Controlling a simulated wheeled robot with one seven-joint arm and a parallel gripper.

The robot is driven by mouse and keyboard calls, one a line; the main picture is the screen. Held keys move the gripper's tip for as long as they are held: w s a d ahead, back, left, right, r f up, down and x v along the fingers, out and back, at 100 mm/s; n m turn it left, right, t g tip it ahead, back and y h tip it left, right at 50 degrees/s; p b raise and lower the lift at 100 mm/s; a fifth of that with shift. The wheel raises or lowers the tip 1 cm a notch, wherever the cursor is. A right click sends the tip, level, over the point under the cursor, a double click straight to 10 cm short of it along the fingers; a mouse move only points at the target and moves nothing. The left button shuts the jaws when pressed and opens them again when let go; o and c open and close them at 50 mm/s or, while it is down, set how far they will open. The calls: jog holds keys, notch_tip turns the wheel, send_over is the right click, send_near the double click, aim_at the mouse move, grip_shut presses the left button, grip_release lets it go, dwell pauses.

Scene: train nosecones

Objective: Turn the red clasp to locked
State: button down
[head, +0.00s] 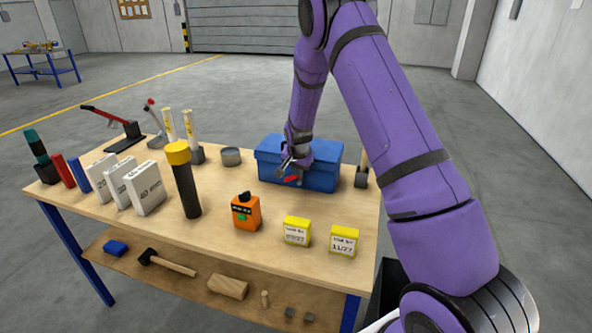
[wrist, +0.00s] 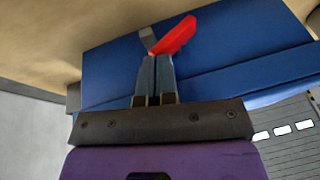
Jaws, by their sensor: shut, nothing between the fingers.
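A blue box (head: 325,168) with a lid stands at the back right of the workbench. The red clasp (head: 292,179) is on the box's front face. In the wrist view the red clasp (wrist: 174,36) sits tilted, rising to the right, next to a small grey metal piece (wrist: 148,40). My gripper (head: 285,168) is at the front of the box, by the clasp. In the wrist view its two fingers (wrist: 154,62) are together with nothing between them, and their tips are right at the clasp's lower end. I cannot tell whether they touch it.
On the workbench (head: 270,215) stand an orange device (head: 246,212), two yellow boxes (head: 297,231), a black cylinder with a yellow cap (head: 185,180), and white boxes (head: 143,188) at left. A grey round tin (head: 231,156) is left of the blue box. Bare wood lies in front of the box.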

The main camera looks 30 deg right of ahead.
jog(key=shift+s+d+f, duration=0.5)
jog(key=shift+s+f, duration=0.05)
jog(key=shift+f, duration=0.05)
dwell(1.2)
jog(key=shift+w+a, duration=0.1)
